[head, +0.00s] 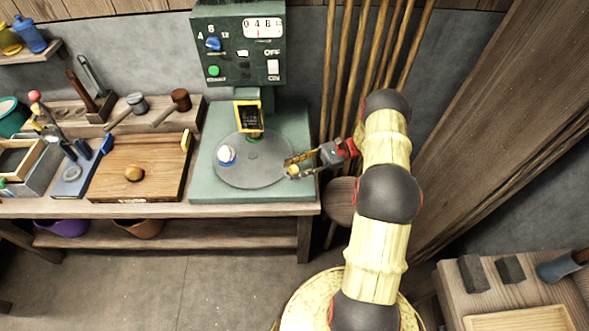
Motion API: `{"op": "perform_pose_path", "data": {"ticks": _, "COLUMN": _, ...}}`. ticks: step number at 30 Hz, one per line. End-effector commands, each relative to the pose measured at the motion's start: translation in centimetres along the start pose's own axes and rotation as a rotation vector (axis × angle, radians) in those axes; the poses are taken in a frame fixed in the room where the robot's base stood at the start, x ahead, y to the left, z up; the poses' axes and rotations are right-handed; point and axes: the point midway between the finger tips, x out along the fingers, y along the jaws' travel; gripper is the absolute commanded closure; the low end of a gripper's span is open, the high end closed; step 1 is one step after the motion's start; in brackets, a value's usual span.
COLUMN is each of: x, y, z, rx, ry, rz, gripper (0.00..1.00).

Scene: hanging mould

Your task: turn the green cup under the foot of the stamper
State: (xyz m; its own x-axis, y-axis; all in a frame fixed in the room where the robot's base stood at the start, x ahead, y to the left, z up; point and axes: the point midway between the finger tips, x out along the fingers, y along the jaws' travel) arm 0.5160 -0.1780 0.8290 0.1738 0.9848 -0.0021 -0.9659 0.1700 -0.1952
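The stamper is a green machine (238,45) with a yellow-framed black foot (249,117) over the back of a round grey turntable (245,177). A small green piece, seemingly the green cup (254,139), shows at the back of the turntable, just below the foot and partly hidden by it. A blue and white cup (226,155) stands at the turntable's left. A small yellow thing, perhaps a cup (293,170), is at its right edge. My gripper (289,167) reaches in from the right, with its fingers around or beside the yellow thing. Whether they grip it is too small to tell.
The green base plate (215,191) stands on a wooden bench (290,209). A wooden board (150,170) with a round brown lump lies left of it. Mallets rest behind. Several poles (370,40) lean on the wall right of the machine. The turntable's front is clear.

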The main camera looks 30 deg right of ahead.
Motion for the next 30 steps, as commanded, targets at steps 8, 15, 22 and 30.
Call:
{"op": "perform_pose_path", "data": {"ticks": 8, "x": 0.1, "y": 0.1, "z": 0.0, "rx": 0.003, "ry": -0.003, "rz": 0.002, "gripper": 0.57}}
{"op": "perform_pose_path", "data": {"ticks": 15, "x": -0.3, "y": 0.1, "z": -0.1, "rx": 0.003, "ry": -0.003, "rz": 0.002, "gripper": 0.57}}
{"op": "perform_pose_path", "data": {"ticks": 22, "x": -3.9, "y": 0.1, "z": -0.1, "rx": 0.002, "ry": -0.001, "rz": 0.0, "gripper": 0.57}}
{"op": "perform_pose_path", "data": {"ticks": 30, "x": -9.2, "y": 0.1, "z": -0.2, "rx": 0.002, "ry": -0.001, "rz": 0.0, "gripper": 0.57}}
